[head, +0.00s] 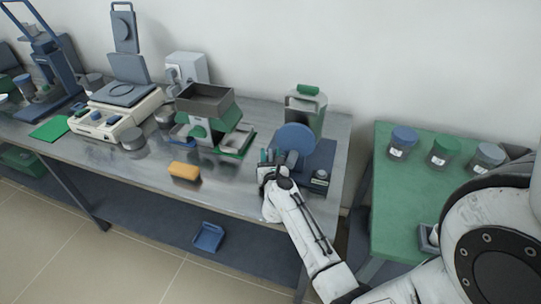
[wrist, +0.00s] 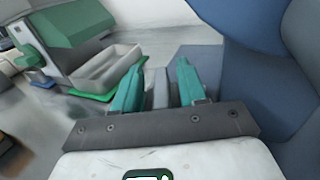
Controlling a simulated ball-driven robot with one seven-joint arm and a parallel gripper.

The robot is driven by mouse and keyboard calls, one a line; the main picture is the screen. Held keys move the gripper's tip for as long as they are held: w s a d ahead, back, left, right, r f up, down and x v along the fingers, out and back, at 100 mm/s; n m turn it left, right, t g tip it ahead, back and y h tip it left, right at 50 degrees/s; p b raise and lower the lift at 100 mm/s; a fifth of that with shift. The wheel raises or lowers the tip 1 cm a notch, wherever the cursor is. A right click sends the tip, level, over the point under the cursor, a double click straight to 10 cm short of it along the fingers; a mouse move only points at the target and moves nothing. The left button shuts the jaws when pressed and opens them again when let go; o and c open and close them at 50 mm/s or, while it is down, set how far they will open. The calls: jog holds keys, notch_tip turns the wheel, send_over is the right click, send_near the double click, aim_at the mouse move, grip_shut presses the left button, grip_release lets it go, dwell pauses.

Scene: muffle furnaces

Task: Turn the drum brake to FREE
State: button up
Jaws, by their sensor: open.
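A device with a round blue drum (head: 297,138) stands on a dark blue base plate (head: 322,155) at the right end of the metal bench. The drum fills the right side of the wrist view (wrist: 255,22). My gripper (head: 267,156) is at the left of the drum, low over the base. In the wrist view its two green fingers (wrist: 160,85) are open and apart. A small grey upright piece (wrist: 161,88) shows between them; I cannot tell whether it touches either finger. No FREE marking is readable, and the brake's setting cannot be told.
A grey and green hopper machine (head: 208,115) with a tray stands left of my gripper. A yellow block (head: 184,171) lies near the bench's front edge. A green-handled container (head: 306,108) stands behind the drum. A green table (head: 383,190) with several jars is at the right.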

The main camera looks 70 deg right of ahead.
jog(key=v, duration=0.9)
jog(key=shift+s+a+f+b, duration=0.1)
jog(key=shift+s+a+b, duration=0.05)
jog(key=shift+a+b, duration=0.15)
jog(key=shift+s+a, duration=0.3)
jog(key=shift+a, duration=0.2)
jog(key=shift+o, duration=0.4)
